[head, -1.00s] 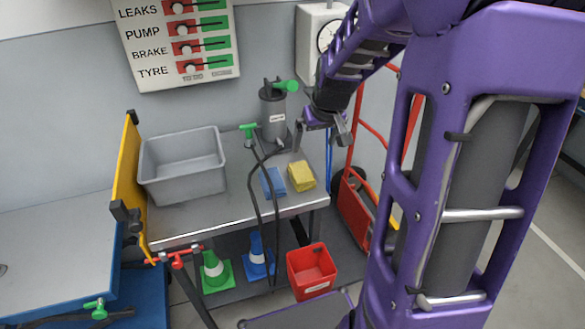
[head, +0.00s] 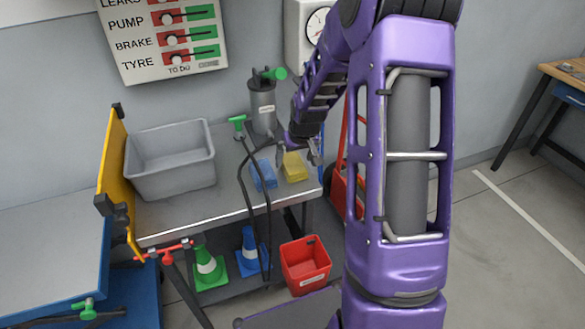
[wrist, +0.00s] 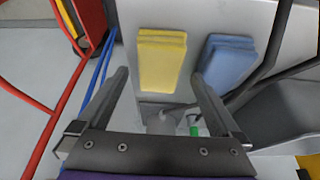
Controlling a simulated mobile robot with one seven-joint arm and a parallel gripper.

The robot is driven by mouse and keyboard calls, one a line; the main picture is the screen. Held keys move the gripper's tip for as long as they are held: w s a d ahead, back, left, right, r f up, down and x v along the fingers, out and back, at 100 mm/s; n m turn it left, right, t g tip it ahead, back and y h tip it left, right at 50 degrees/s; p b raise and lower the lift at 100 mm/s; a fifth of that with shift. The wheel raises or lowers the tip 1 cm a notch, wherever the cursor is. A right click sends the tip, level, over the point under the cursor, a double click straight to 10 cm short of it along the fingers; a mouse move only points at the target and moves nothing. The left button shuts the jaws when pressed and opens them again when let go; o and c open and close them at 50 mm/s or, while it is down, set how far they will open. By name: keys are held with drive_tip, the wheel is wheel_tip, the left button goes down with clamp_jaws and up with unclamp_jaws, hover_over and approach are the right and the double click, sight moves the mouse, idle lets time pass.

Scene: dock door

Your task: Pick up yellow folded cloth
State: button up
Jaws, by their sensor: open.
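The yellow folded cloth (head: 294,167) lies on the grey workbench top near its right edge. In the wrist view the yellow cloth (wrist: 161,60) is ahead of my fingers, between their lines and a little beyond the tips. My gripper (head: 299,158) is open and empty, close to the cloth; its two fingers also show in the wrist view (wrist: 160,80). A blue folded cloth (head: 263,175) lies just left of the yellow one, and it also shows in the wrist view (wrist: 226,62). I cannot tell the exact height of the fingertips above the bench.
A grey bin (head: 170,160) stands on the bench's left. A dark pump canister (head: 263,105) stands behind the cloths, with a black hose (head: 246,180) hanging over the front. A red hand truck (head: 338,195) stands right of the bench. A red bucket (head: 305,266) is below.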

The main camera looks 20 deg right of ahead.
sight(294, 164)
drive_tip(key=x, duration=0.2)
drive_tip(key=shift+w+f, duration=0.15)
drive_tip(key=shift+f, duration=0.1)
drive_tip(key=c, duration=1.3)
wheel_tip(294, 164, up, 10)
drive_tip(key=shift+r+p, duration=0.1)
drive_tip(key=shift+p, duration=0.55)
